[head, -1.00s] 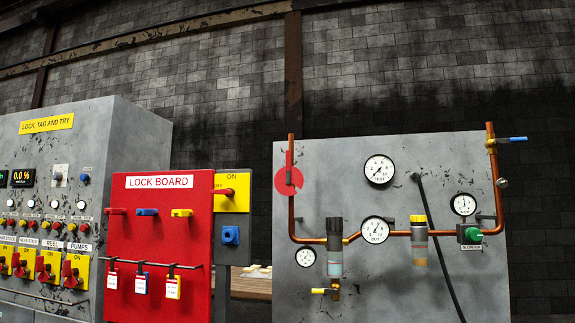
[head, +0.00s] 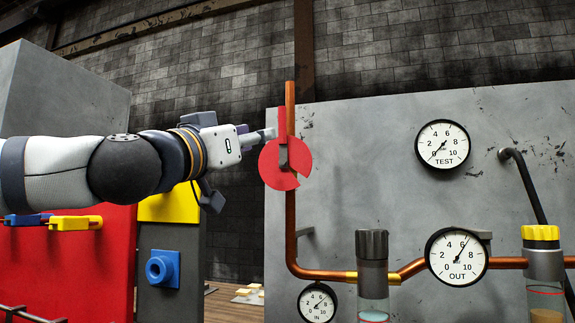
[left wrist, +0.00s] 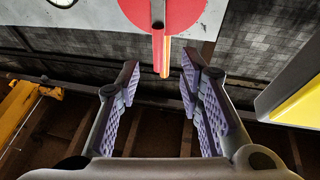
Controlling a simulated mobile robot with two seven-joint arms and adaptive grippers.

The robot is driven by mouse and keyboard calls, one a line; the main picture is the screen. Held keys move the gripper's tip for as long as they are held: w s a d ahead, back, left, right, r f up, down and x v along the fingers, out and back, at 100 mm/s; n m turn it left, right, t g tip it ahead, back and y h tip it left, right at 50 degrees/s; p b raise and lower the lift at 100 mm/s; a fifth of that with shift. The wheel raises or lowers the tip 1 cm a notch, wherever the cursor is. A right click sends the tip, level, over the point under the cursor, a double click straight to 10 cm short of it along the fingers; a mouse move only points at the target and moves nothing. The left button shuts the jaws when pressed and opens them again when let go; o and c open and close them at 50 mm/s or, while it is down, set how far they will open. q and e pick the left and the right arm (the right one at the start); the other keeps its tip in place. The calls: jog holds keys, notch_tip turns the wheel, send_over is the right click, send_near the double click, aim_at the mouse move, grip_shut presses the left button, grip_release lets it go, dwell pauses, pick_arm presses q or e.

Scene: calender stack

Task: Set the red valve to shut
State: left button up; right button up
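The red valve (head: 285,178) is a red disc on the upright copper pipe at the panel's left edge. Its red handle (head: 282,122) points up, in line with the pipe. My left gripper (head: 268,133) reaches in from the left, with its fingertips close beside the handle. In the left wrist view the disc (left wrist: 178,14) is at the top, and the handle (left wrist: 157,52) extends from it toward the gap between the fingers. The left gripper (left wrist: 158,72) is open there, with both finger pads apart and nothing clasped. Contact cannot be told. My right gripper is not in view.
The grey panel carries a TEST gauge (head: 442,144), an OUT gauge (head: 456,257), an IN gauge (head: 317,302) and a dark-capped filter (head: 372,246). The red lock board (head: 70,260) and a blue socket (head: 163,269) stand at left, below my arm.

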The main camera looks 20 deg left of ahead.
aim_at(280, 121)
pick_arm(q)
jog(key=x, duration=0.3)
jog(key=r+x, duration=0.1)
jog(key=x, duration=0.7)
jog(key=shift+s+r, duration=0.25)
jog(key=shift+r, duration=0.2)
grip_shut()
